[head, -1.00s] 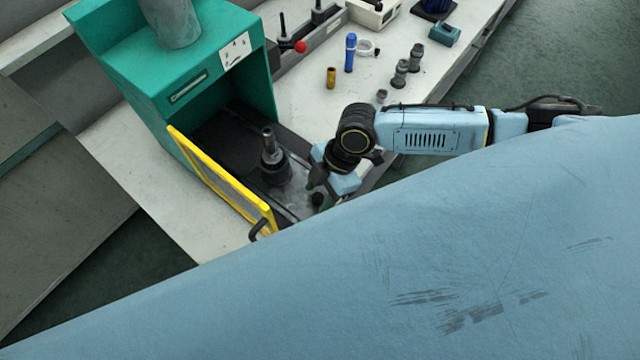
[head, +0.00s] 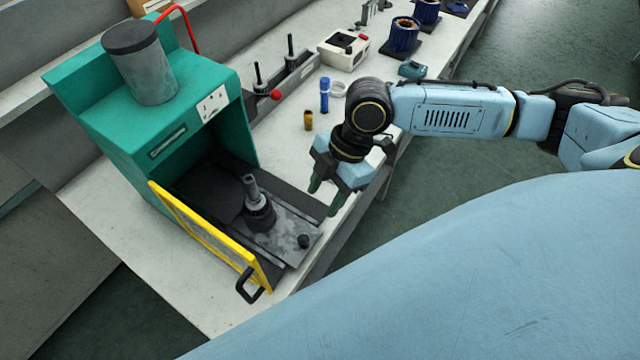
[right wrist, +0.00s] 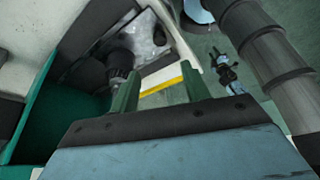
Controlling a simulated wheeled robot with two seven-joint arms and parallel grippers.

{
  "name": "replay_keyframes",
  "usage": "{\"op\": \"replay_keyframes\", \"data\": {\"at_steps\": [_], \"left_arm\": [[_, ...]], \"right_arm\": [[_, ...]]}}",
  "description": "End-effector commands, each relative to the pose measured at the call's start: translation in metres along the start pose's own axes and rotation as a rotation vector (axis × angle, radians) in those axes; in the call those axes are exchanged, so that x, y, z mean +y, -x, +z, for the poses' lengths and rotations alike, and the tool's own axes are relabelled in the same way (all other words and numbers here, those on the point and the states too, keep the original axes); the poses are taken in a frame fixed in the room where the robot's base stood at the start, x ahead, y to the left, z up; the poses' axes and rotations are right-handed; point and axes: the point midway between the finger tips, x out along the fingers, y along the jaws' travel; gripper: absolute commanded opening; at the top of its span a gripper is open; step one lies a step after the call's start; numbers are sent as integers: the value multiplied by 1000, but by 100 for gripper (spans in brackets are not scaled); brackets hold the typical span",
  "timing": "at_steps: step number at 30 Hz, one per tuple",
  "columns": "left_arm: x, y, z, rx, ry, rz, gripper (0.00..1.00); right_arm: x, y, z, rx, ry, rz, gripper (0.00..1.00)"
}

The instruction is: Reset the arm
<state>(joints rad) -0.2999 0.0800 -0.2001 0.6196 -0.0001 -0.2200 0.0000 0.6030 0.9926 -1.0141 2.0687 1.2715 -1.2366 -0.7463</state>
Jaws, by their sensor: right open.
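My right arm comes in from the right in the head view. My right gripper (head: 325,197) hangs over the bench front edge, just right of the green machine's tray. It is open and empty. Its two green fingers (right wrist: 158,92) show apart in the right wrist view, with nothing between them. My left gripper is not in view.
The green machine (head: 150,110) has its yellow-framed door (head: 205,235) open. A dark fixture with a grey shaft (head: 258,208) stands on its tray (head: 290,222). A blue cylinder (head: 324,95) and a brass piece (head: 308,120) stand behind my gripper. Floor right of the bench is clear.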

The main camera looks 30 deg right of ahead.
Motion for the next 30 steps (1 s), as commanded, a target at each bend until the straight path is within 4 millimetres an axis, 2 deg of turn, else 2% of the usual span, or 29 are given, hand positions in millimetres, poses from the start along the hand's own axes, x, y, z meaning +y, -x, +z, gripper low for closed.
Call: {"op": "replay_keyframes", "data": {"at_steps": [17,20,24,27,30], "left_arm": [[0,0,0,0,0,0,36],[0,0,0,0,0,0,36],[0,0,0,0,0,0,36],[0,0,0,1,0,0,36],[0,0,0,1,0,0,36]], "right_arm": [[-1,-1,-2,2,0,0,47],[-5,-10,-13,12,-1,8,47],[-18,-32,-45,49,-41,53,47],[-25,-43,-68,86,-131,118,47],[-31,-48,-81,117,-272,192,47]]}}
